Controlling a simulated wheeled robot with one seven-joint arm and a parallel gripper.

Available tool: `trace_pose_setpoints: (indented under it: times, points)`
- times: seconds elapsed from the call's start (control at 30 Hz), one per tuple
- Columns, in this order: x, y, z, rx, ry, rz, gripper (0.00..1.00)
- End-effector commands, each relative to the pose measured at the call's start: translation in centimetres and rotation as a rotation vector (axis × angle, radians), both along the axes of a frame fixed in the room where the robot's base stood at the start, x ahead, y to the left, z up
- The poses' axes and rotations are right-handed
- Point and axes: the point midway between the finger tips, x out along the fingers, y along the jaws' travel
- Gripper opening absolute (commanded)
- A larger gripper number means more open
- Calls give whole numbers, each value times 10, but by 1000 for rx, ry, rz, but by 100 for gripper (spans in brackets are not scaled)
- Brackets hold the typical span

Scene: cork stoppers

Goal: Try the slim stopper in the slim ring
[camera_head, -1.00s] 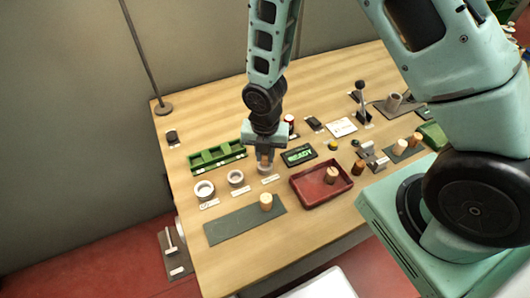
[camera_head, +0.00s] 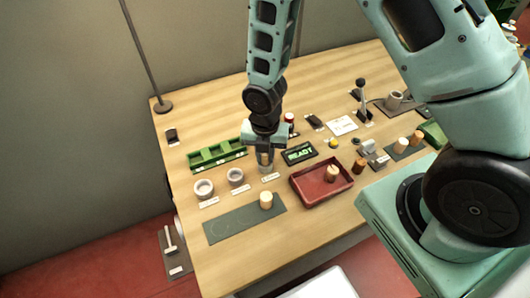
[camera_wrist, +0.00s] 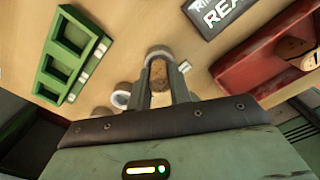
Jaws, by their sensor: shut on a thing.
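My gripper (camera_head: 265,160) points down over the right end of the row of white rings. It is shut on a cork stopper (camera_wrist: 160,74), whose end shows between the fingers in the wrist view. The slim ring (camera_wrist: 158,51) lies right at the stopper's far end, with its label (camera_head: 271,177) in front. Whether the stopper is inside the ring or just above it, I cannot tell. In the head view the fingers mostly hide this ring.
Two wider rings (camera_head: 204,188) (camera_head: 236,177) stand to the left. A green slotted rack (camera_head: 217,154) lies behind them. A grey mat (camera_head: 225,226) holds one stopper (camera_head: 266,200); a red tray (camera_head: 310,201) holds another (camera_head: 332,173). A display (camera_head: 299,153) reads READY.

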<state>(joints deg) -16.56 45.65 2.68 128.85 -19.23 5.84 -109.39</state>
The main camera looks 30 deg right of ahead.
Motion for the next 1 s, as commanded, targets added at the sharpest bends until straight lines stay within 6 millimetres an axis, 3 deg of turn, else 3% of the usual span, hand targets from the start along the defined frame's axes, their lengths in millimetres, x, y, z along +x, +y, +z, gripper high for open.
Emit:
trace_pose_setpoints:
  times: [0.17,0.2,0.27,0.67,0.83,1.0]
  points:
    - [0,0,-3,0,0,1,0]
    - [0,0,-2,0,0,1,31]
    - [0,0,-2,0,0,1,45]
    - [1,0,5,2,-1,0,45]
    - [1,0,28,2,-5,-2,45]
    - [2,-1,65,2,-6,-3,45]
